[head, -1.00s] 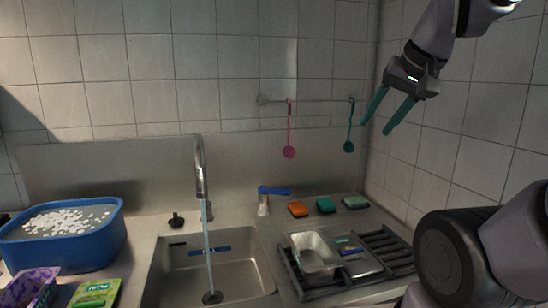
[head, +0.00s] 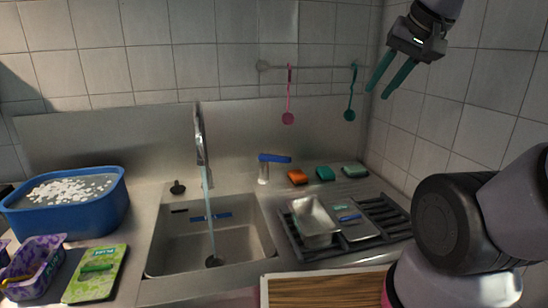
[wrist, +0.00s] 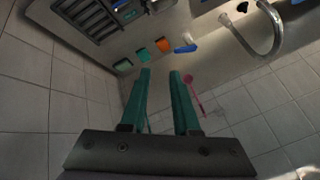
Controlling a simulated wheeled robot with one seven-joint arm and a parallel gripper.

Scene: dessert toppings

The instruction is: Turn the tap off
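The curved metal tap (head: 201,150) stands behind the sink, and a stream of water (head: 210,215) runs from it into the basin. It also shows at the top right of the wrist view (wrist: 272,35). A blue lever (head: 275,158) on a pale post stands to the right of the tap. The blue lever also shows in the wrist view (wrist: 185,49), beyond my fingertips. My gripper (head: 382,90) is raised near the right wall, above and to the right of the lever. Its teal fingers are apart with nothing between them (wrist: 160,75).
Several sponges (head: 325,173) lie right of the lever. A metal tray (head: 314,222) sits on a dark rack. A pink utensil (head: 288,118) and a teal one hang from a wall rail. A blue tub (head: 70,215) stands at left. A wooden board (head: 325,292) is at front.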

